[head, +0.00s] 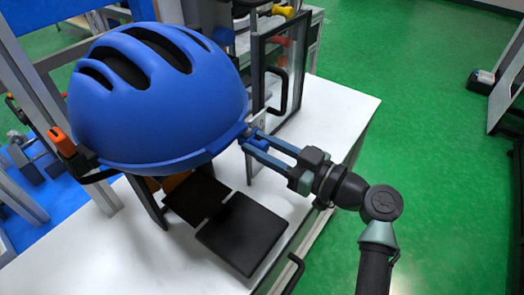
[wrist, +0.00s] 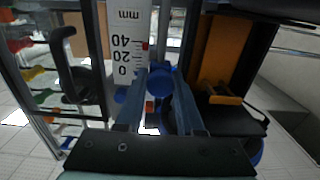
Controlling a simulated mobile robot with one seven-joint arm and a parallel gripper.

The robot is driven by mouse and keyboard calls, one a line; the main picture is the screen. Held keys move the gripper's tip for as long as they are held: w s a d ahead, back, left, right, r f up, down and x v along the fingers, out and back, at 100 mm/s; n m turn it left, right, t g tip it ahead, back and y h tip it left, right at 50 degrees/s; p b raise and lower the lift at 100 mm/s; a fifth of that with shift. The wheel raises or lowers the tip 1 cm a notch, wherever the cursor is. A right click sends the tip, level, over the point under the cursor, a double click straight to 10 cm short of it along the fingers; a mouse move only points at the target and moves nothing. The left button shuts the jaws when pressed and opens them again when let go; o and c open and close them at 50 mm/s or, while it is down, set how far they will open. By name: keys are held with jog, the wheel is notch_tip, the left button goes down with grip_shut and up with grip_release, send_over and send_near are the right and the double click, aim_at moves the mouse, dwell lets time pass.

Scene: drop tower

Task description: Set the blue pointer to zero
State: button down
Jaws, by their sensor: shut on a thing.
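The blue pointer (wrist: 160,80) shows in the wrist view as a round blue knob between the two fingertips of my gripper (wrist: 160,90). My gripper is shut on it. In the head view my gripper (head: 252,138) reaches in from the right, below the helmet's rim, and the pointer is mostly hidden there. The white millimetre scale (wrist: 126,40) stands just left of the pointer in the wrist view, with 0, 20 and 40 readable. The knob appears near the 0 end, but its exact reading cannot be told. A small red mark (wrist: 145,46) shows near 40.
A large blue helmet (head: 160,100) overhangs the white table (head: 330,110) close to my gripper. Black plates (head: 243,232) lie below. A framed clear door with a black handle (head: 277,92) stands behind. An orange panel (wrist: 219,50) is right of the pointer.

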jog(key=c, duration=0.7)
grip_release()
jog(key=shift+r, duration=0.35)
jog(key=shift+c, duration=0.2)
jog(key=shift+o, duration=1)
jog(key=shift+f, duration=0.1)
jog(key=v, duration=1.3)
